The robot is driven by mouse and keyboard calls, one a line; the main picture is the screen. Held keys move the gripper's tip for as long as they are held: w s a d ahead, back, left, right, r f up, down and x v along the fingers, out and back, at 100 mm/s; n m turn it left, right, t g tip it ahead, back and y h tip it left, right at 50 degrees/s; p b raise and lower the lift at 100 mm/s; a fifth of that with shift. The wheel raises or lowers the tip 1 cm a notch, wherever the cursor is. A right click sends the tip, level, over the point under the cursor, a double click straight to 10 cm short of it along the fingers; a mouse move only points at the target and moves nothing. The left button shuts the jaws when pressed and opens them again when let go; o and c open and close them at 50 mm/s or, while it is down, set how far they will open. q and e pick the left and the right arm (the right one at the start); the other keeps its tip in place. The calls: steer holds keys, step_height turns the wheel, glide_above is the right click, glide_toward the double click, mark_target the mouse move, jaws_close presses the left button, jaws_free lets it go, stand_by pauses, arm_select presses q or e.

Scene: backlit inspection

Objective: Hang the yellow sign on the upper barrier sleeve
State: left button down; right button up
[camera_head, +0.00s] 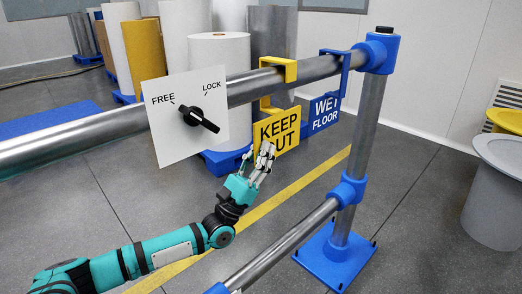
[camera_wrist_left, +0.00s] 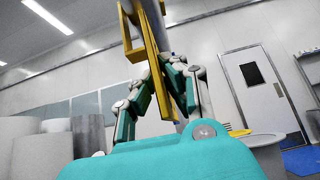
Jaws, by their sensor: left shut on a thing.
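The yellow KEEP OUT sign (camera_head: 276,130) is below the upper barrier rail (camera_head: 240,88). Its yellow hook (camera_head: 281,69) is around the rail, left of the blue WET FLOOR sign (camera_head: 324,112). I cannot tell whether the hook bears on the rail. My left gripper (camera_head: 264,160) comes from below and is shut on the sign's lower edge, hiding part of its lettering. In the left wrist view the sign's plate (camera_wrist_left: 152,55) stands edge-on between the fingers of my left gripper (camera_wrist_left: 160,95). My right gripper is not in view.
A white FREE/LOCK panel (camera_head: 180,140) with a black knob (camera_head: 198,118) is on the rail, left of the sign. A blue corner joint (camera_head: 378,52) and post (camera_head: 355,150) stand right. A lower rail (camera_head: 285,245) runs below. A grey bin (camera_head: 495,190) stands far right.

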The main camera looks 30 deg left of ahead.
arm_select(q)
steer(key=c, duration=1.4)
jaws_free()
steer(key=shift+f, duration=0.1)
steer(key=shift+s+a+f, duration=0.1)
steer(key=shift+s+f, duration=0.1)
steer(key=shift+f, duration=0.1)
steer(key=v, duration=0.7)
steer(key=shift+s, duration=0.1)
